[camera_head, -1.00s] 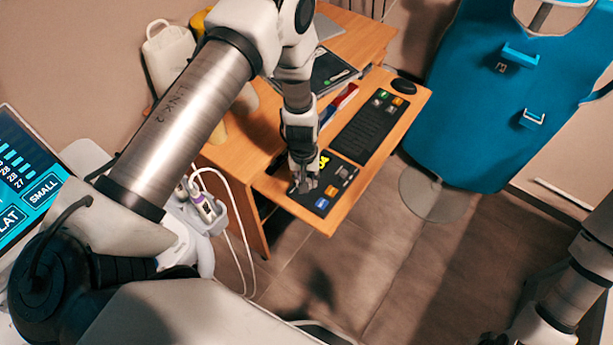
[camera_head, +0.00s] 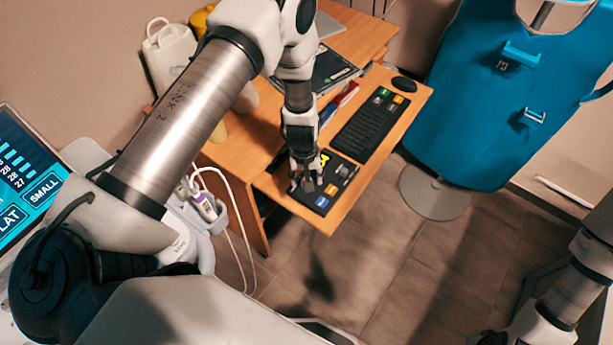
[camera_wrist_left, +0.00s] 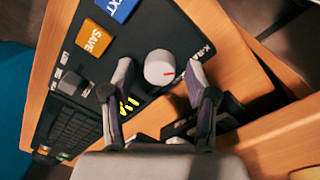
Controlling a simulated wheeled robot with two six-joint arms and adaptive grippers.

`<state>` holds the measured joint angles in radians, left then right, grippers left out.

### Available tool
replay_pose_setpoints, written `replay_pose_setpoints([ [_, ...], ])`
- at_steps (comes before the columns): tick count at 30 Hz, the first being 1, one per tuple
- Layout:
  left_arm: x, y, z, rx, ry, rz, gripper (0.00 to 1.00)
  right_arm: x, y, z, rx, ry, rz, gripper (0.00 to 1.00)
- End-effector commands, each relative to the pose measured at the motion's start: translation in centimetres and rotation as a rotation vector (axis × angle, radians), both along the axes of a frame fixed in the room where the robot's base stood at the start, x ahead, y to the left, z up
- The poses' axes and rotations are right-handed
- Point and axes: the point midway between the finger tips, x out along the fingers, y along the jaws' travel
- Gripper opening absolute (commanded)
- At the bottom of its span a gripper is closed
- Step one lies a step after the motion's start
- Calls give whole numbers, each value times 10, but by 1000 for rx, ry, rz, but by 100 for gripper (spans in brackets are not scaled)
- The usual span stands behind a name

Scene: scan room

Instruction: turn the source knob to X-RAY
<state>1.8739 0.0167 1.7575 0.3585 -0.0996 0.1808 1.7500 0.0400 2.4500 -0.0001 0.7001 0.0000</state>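The round grey-white source knob (camera_wrist_left: 158,67) sits on the black control panel (camera_wrist_left: 155,28) in the left wrist view. Its red mark faces right and slightly down; a partly hidden label starting "X-RA" lies to its right. My left gripper (camera_wrist_left: 160,75) is open, with one finger on each side of the knob and a visible gap on both sides. In the head view my left gripper (camera_head: 307,184) is over the near end of the panel (camera_head: 342,176), hiding the knob. My right arm shows at the lower right; its fingers are out of frame.
An orange SAVE button (camera_wrist_left: 95,37) and a blue button (camera_wrist_left: 117,8) lie beside the knob. A black keyboard (camera_head: 370,125) and mouse (camera_head: 404,85) lie farther along the wooden shelf (camera_head: 330,224). A blue apron (camera_head: 490,120) hangs on a stand at the right.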

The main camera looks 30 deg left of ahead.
Motion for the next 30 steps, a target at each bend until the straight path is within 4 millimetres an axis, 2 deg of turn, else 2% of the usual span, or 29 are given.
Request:
replay_pose_setpoints([
  [5,1,0,3,0,-1,-1,57,0,0,0,0,0,0,0],
  [8,2,1,14,0,-4,0,57,0,0,1,0,0,0,0],
  [18,0,4,95,-1,-3,-1,57,0,0,0,0,0,0,0],
  [21,-1,5,111,-1,-1,0,57,0,0,0,0,0,0,0],
  [24,-1,5,118,-1,-1,0,57,0,0,0,0,0,0,0],
  [30,-1,5,119,-1,1,1,57,0,0,0,0,0,0,0],
])
